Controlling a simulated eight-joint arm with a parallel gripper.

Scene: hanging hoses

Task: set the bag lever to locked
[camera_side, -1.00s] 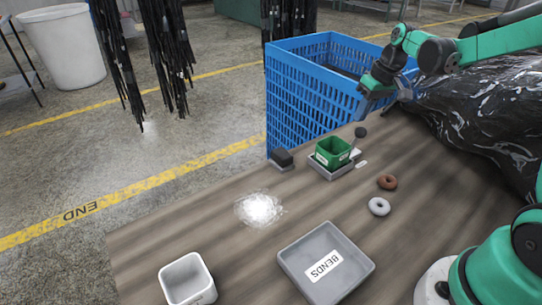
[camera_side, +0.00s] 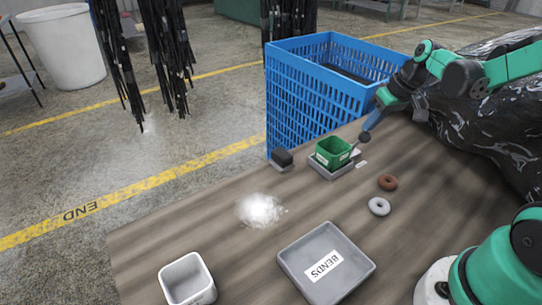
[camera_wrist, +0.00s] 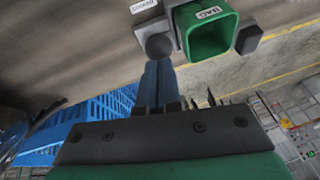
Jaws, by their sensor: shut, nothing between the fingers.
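The bag lever has a dark round knob (camera_side: 364,137) on a short stalk, tilted to the right beside the green bin (camera_side: 328,158). The bin stands on a grey base (camera_side: 325,173). In the wrist view, the knob (camera_wrist: 158,46) lies just beyond my fingertips, left of the green bin (camera_wrist: 212,38) with its BAG label. A LOCKED tag (camera_wrist: 143,5) shows above the knob. My gripper (camera_side: 367,128) is shut and empty, with its blue fingertips at the knob. It also shows in the wrist view (camera_wrist: 158,64). I cannot tell whether it touches the knob.
A blue crate (camera_side: 300,105) stands behind the bin. A dark block (camera_side: 282,158) is left of it. A brown ring (camera_side: 387,182), a grey ring (camera_side: 379,206), a BENDS tray (camera_side: 300,250) and a white cup (camera_side: 187,278) are nearer. Black plastic (camera_side: 480,110) lies at right.

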